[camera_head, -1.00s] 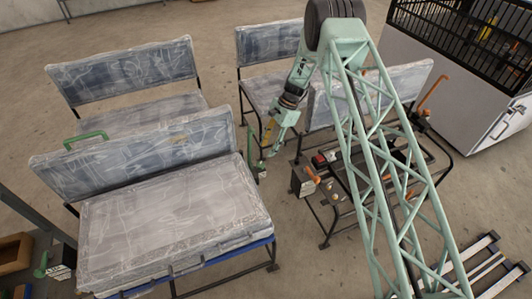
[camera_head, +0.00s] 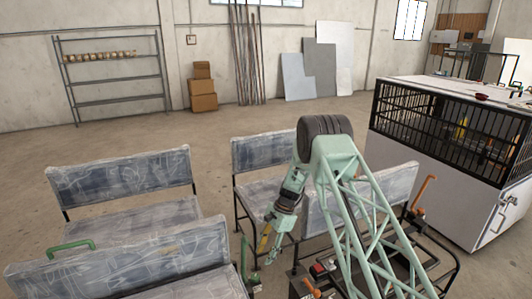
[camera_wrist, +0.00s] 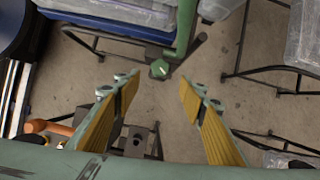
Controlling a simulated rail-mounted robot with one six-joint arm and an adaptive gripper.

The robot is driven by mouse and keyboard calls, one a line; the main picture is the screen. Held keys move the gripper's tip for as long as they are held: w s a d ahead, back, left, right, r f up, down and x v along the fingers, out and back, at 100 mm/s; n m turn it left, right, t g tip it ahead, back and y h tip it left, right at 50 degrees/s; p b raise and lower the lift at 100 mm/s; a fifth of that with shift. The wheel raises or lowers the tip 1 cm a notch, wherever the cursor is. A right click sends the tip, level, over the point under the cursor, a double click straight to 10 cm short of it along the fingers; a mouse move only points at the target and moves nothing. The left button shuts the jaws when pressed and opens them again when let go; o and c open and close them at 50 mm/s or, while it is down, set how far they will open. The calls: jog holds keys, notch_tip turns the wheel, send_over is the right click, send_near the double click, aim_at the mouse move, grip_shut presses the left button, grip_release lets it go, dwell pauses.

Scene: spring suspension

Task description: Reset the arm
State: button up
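My green lattice arm reaches out from the lower right in the head view, bent down at its far end. My gripper (camera_head: 266,248) hangs between the wrapped seats, beside a green upright handle (camera_head: 244,262). In the wrist view my gripper (camera_wrist: 157,100) has its two yellow-padded fingers wide apart with nothing between them. A green post with a rounded end (camera_wrist: 160,69) stands just beyond the fingertips, apart from them.
Plastic-wrapped bench seats (camera_head: 120,180) stand left and centre. An orange-handled lever (camera_head: 422,192) rises at right on a dark frame. A white cage-topped cabinet (camera_head: 440,175) stands at right. A shelf rack (camera_head: 112,80) and boxes (camera_head: 202,88) are at the back wall.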

jog(key=s+d+r+n+t, duration=0.1)
jog(key=s+d+r+n, duration=0.2)
jog(key=r, duration=1)
jog(key=s+d+r+h, duration=0.1)
jog(key=s+d+r, duration=0.25)
jog(key=r, duration=0.95)
jog(key=s+d+r+n+t, duration=0.15)
jog(key=s+r, duration=0.25)
jog(key=r, duration=1)
jog(key=s+d+r+n+t+h, duration=0.1)
jog(key=s+d+r+n, duration=0.15)
jog(key=s+r, duration=0.6)
jog(key=s+d+r+n, duration=0.1)
jog(key=s+d+r, duration=0.2)
jog(key=s+r, duration=0.55)
jog(key=s+d+r+n+t+h, duration=0.1)
jog(key=s+d+r, duration=0.25)
jog(key=s, duration=0.95)
jog(key=s+d+n+t, duration=0.1)
jog(key=s+d, duration=0.1)
jog(key=s, duration=0.9)
jog(key=s+d+n, duration=0.2)
jog(key=s, duration=0.9)
jog(key=shift+d+t+h, duration=0.3)
jog(key=shift+t+h, duration=0.05)
jog(key=shift+h, duration=0.05)
